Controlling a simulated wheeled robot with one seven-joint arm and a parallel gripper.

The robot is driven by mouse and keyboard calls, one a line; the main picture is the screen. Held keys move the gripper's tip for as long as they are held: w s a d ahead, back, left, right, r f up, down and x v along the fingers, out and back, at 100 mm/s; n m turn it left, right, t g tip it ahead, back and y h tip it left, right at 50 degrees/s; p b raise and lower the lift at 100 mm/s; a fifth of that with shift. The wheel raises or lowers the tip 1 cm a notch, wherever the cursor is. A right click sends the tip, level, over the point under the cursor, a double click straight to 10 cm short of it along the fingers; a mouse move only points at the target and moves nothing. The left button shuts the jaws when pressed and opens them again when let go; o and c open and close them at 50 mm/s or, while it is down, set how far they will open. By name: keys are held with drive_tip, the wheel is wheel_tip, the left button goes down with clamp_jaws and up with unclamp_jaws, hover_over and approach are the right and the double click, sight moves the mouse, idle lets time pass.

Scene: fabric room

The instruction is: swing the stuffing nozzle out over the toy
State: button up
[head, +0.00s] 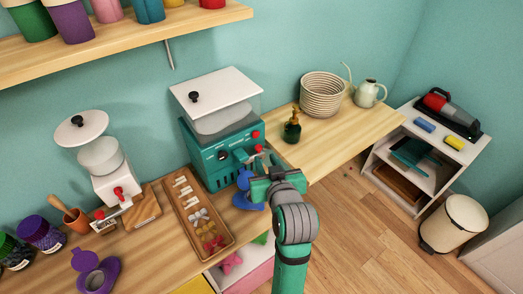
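The teal stuffing machine (208,157) stands at the back of the wooden counter, with a white-lidded clear hopper of pale filling. A teal part with a red knob (259,148) sticks out at its front right; it looks like the nozzle, but its outlet is hidden. A blue toy (244,199) is on the counter just below, partly covered by my gripper. My gripper (258,172) is at the machine's front right, close to the nozzle and above the toy. I cannot tell whether it touches either, and its fingers are too hidden to tell open from shut.
A wooden tray (184,224) of small parts lies left of the toy. A white dispenser (103,160) stands farther left. A green bottle (292,127), a woven basket (322,95) and a watering can (368,93) stand to the right. The counter's right front is clear.

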sight(259, 147)
drive_tip(key=x, duration=0.7)
drive_tip(key=shift+a, duration=0.1)
drive_tip(key=shift+x, duration=0.75)
drive_tip(key=shift+w, duration=0.1)
clamp_jaws()
